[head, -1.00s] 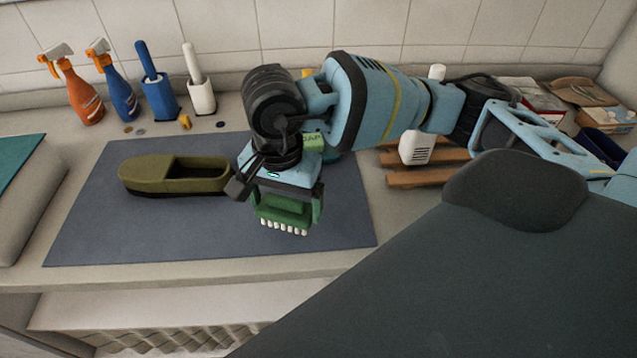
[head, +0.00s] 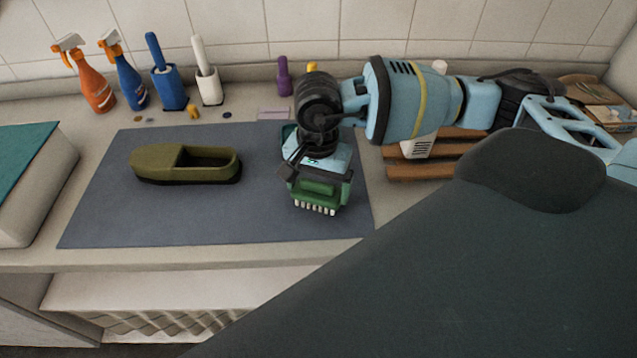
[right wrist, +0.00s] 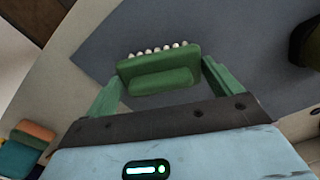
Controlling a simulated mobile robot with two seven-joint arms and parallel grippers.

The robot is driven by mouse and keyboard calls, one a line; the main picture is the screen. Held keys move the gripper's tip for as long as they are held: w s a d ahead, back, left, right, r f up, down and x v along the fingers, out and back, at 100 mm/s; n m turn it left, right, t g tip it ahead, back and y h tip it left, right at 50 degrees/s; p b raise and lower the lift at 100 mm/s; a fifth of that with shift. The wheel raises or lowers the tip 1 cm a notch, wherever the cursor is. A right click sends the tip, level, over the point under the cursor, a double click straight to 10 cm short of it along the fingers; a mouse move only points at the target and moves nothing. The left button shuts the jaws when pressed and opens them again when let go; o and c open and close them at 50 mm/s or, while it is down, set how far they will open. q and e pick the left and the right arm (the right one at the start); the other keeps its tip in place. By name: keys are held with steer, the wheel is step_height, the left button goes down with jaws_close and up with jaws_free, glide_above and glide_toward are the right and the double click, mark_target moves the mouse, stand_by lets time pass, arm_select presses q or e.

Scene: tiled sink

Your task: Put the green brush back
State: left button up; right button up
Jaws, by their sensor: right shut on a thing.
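The green brush (head: 318,190) has a green body and a row of white bristle tufts. My right gripper (head: 318,186) is shut on it and holds it over the right part of the dark grey mat (head: 130,215). In the right wrist view the brush (right wrist: 160,75) sits between the two green fingers, bristles pointing away from the palm. An olive green clog (head: 155,163) lies on the mat, to the left of the brush and apart from it. My left gripper does not show.
Two spray bottles (head: 96,88), a blue brush holder (head: 168,88) and a white one (head: 208,86) stand along the tiled wall. A purple bottle (head: 284,76) stands behind the mat. A wooden rack (head: 425,170) lies right of it. The mat's front is clear.

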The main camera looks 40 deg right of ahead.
mark_target(317, 183)
steer(key=shift+f, duration=0.2)
steer(key=o, duration=0.7)
steer(key=shift+o, duration=0.2)
steer(key=shift+r, duration=0.1)
step_height(317, 183, up, 12)
steer(key=shift+r+b, duration=0.15)
steer(key=shift+b, duration=0.15)
steer(key=shift+a, duration=0.1)
